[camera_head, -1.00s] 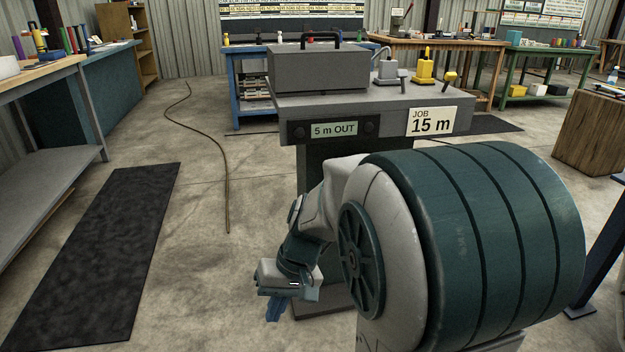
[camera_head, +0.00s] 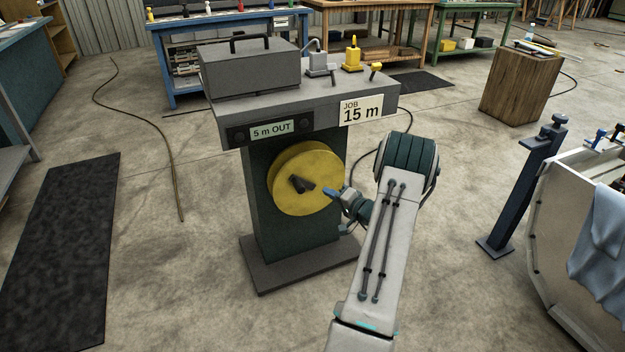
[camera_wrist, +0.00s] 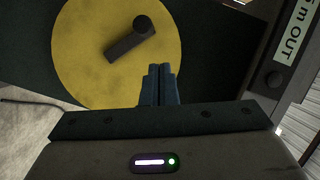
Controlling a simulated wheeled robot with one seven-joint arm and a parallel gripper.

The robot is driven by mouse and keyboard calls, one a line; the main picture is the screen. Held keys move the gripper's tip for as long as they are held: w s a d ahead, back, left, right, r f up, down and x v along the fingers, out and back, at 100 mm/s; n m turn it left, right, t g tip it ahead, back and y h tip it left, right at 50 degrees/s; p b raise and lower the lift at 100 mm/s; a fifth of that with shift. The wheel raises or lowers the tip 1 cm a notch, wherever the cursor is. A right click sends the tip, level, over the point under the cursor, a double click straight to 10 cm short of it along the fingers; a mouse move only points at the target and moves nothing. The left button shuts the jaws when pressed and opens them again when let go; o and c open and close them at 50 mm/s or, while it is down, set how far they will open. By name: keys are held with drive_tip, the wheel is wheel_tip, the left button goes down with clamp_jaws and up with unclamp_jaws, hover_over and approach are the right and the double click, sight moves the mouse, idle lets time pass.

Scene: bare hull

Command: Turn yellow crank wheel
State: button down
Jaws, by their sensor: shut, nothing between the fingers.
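The yellow crank wheel (camera_head: 322,165) is a disc on the front of a dark green pedestal (camera_head: 262,223). A dark crank handle (camera_head: 300,185) with a knob sits near its middle. My gripper (camera_head: 329,192) is at the wheel's lower right edge, fingers pointing left toward the handle. In the wrist view the blue fingertips (camera_wrist: 160,72) are together and empty, over the wheel's (camera_wrist: 85,60) edge. The handle (camera_wrist: 130,42) lies beyond and to the left of them, apart from them. Whether the fingertips touch the wheel I cannot tell.
The grey bench top (camera_head: 300,104) overhangs the wheel, with signs reading "5 m OUT" (camera_head: 272,130) and "JOB 15 m" (camera_head: 360,109). A blue post (camera_head: 530,185) and a pale hull (camera_head: 570,240) stand at right. A black mat (camera_head: 60,240) lies left. Floor in front is clear.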

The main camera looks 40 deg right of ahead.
drive_tip(key=w+f+m+h, duration=0.1)
drive_tip(key=w+f+h, duration=0.1)
drive_tip(key=w, duration=0.7)
drive_tip(key=shift+w+f+b, duration=0.2)
drive_tip(key=shift+f+b, duration=0.25)
drive_tip(key=shift+f, duration=0.25)
drive_tip(key=shift+a+f+b, duration=0.1)
drive_tip(key=shift+f+b, duration=0.05)
drive_tip(key=shift+b, duration=0.25)
